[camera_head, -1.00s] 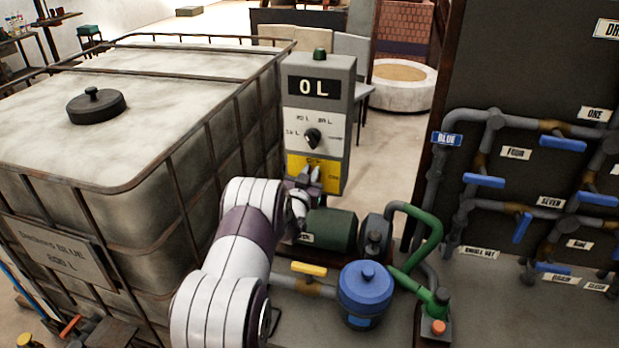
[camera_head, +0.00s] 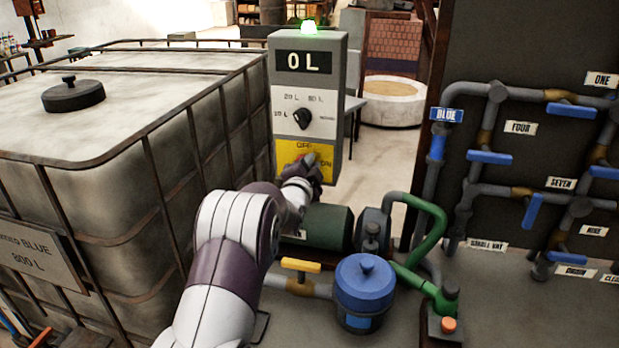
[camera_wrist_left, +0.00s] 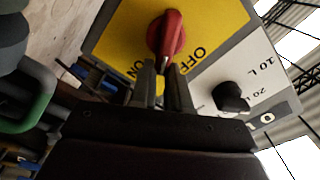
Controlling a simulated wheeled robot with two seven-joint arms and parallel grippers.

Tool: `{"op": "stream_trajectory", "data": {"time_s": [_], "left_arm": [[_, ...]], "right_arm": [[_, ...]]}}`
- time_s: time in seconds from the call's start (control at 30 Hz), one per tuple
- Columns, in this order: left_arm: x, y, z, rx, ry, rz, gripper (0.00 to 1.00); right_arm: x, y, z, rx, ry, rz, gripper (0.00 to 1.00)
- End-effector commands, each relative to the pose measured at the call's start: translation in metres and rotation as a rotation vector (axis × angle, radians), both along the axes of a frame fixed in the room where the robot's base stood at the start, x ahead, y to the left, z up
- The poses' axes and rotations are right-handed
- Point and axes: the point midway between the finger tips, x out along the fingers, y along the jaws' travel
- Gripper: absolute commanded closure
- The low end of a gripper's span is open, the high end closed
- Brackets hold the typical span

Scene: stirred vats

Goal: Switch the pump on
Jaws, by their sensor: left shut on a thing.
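The control box (camera_head: 338,120) stands beside the tank, with a display reading 0 L, a black selector knob (camera_head: 302,118) and a yellow OFF/ON panel (camera_head: 287,155). My left gripper (camera_head: 312,163) is at the panel beside the ON mark. In the left wrist view the red switch (camera_wrist_left: 168,32) has its handle end between my two fingers (camera_wrist_left: 164,80), which are shut on it. The green pump (camera_head: 328,228) sits below the box, partly behind my arm. My right gripper is out of view.
A caged blue-dye tank (camera_head: 130,215) fills the left. A blue-lidded canister (camera_head: 366,284), a yellow-handled valve (camera_head: 300,265) and green piping (camera_head: 432,235) stand below. A dark board (camera_head: 470,50) with labelled pipes and blue valves is on the right.

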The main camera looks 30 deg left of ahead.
Motion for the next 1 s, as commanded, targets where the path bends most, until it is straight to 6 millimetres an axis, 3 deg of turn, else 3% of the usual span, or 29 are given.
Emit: {"op": "stream_trajectory", "data": {"time_s": [0.03,0.4,0.7,1.0], "left_arm": [[-0.002,0.001,-0.021,0.029,0.031,0.005,1.00],[-0.001,-0.001,-0.027,0.327,0.102,0.006,1.00],[-0.001,0.000,-0.027,0.474,0.137,0.005,1.00],[-0.001,0.000,-0.025,0.528,0.149,0.006,1.00]], "right_arm": [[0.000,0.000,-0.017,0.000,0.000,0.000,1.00],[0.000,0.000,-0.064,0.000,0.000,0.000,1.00],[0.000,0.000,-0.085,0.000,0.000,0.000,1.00],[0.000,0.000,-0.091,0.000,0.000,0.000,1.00]]}}
